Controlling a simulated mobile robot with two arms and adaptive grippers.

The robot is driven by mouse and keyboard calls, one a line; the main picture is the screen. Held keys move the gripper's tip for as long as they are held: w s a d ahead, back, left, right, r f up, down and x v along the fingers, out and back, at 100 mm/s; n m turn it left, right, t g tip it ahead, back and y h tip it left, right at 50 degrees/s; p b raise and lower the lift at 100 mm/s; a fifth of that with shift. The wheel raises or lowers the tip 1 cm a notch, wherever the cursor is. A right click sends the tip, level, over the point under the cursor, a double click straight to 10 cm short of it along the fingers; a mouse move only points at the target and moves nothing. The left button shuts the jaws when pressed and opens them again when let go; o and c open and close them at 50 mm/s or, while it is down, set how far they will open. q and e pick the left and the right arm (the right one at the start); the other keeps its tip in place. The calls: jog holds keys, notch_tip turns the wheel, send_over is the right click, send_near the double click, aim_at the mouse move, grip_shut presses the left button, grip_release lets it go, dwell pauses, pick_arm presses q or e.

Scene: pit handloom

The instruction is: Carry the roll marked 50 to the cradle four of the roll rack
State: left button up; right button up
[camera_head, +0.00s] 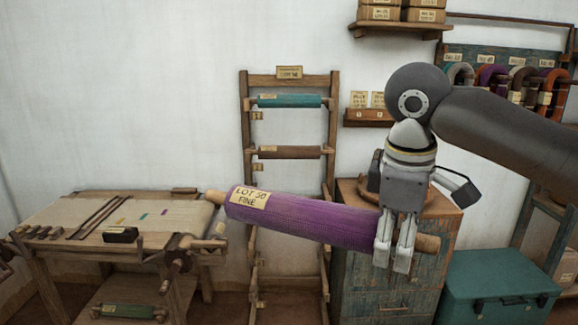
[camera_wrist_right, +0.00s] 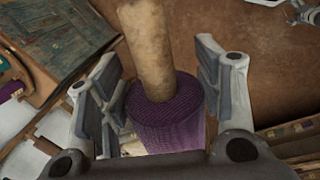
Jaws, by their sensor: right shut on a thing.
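The purple roll (camera_head: 305,222) carries a label reading "LOT 50 FINE" and has a wooden core showing at both ends. My right gripper (camera_head: 394,252) is shut on its right end; the roll hangs in the air, roughly level, tilted slightly down to the right. In the right wrist view the purple roll (camera_wrist_right: 172,118) and its pale core lie between the fingers. The roll rack (camera_head: 333,125) stands against the wall behind, with a teal roll (camera_head: 290,101) on top and a brown roll (camera_head: 289,153) below. The held roll hides part of the rack's lower cradles.
A wooden table (camera_head: 62,212) with tools and cloth stands at left, with a green roll (camera_head: 128,311) on its lower shelf. A worn cabinet (camera_head: 392,290) stands right of the rack, and a teal chest (camera_head: 497,285) at lower right. Wall shelves hang above.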

jog(key=s+d+f+m, duration=0.1)
jog(key=s+f+m, duration=0.3)
jog(key=f, duration=0.4)
jog(key=s+f+m+g, duration=0.1)
jog(key=s+f+m, duration=0.3)
jog(key=f, duration=0.4)
jog(key=s+d+f+m+g+h, duration=0.1)
jog(key=s+f+m, duration=0.3)
jog(key=f, duration=0.4)
jog(key=shift+s+d+f+m, duration=0.15)
jog(key=shift+d+f+m, duration=0.15)
jog(key=shift+f, duration=0.1)
